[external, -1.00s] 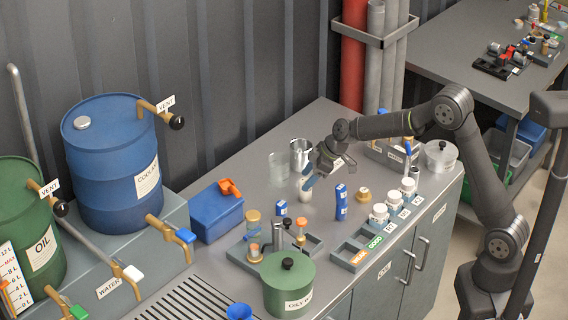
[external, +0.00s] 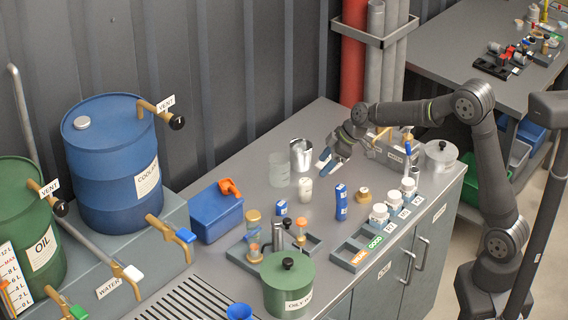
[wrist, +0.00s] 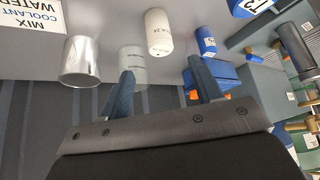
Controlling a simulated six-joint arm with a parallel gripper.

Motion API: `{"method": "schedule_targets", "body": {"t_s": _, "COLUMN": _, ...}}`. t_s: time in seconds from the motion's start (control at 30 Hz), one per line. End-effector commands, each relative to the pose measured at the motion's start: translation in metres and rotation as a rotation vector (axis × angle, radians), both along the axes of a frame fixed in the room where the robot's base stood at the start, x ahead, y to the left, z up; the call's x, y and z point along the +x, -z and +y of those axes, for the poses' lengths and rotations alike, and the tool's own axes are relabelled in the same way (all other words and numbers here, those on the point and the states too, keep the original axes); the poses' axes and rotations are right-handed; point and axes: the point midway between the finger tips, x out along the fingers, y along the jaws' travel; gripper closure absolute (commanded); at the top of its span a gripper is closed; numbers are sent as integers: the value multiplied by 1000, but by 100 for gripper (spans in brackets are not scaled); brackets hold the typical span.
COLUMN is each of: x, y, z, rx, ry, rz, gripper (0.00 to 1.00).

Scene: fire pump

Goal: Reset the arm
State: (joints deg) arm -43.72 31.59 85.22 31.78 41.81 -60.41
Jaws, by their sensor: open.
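My gripper (external: 326,163) is open and empty above the back part of the grey bench in the external view. Its two blue fingers (wrist: 160,90) show apart in the wrist view, with nothing between them. A white cylinder (external: 305,190) stands on the bench just in front of and below the fingers; it also shows in the wrist view (wrist: 158,32). A clear beaker (external: 279,169) and a shiny metal cup (external: 301,152) stand behind and to the left of my gripper.
A tall blue-labelled bottle (external: 341,202), a small blue one (external: 281,208) and a blue box (external: 214,212) stand on the bench. White-lidded jars (external: 379,214) line the front right. A lidded metal pot (external: 441,155) stands by my arm.

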Motion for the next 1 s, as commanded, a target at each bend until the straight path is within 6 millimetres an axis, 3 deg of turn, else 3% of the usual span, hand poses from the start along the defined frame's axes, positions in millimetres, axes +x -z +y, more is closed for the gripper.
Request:
{"method": "schedule_targets", "body": {"t_s": 0.53, "x": 5, "y": 86, "z": 55, "rx": -1, "ry": -1, "rz": 1, "gripper": 41}}
{"method": "schedule_targets", "body": {"t_s": 0.77, "x": 6, "y": 37, "z": 54, "rx": 4, "ry": 0, "rz": -5, "gripper": 41}}
{"method": "schedule_targets", "body": {"t_s": 1.0, "x": 22, "y": 14, "z": 11, "rx": 3, "ry": 4, "rz": -3, "gripper": 41}}
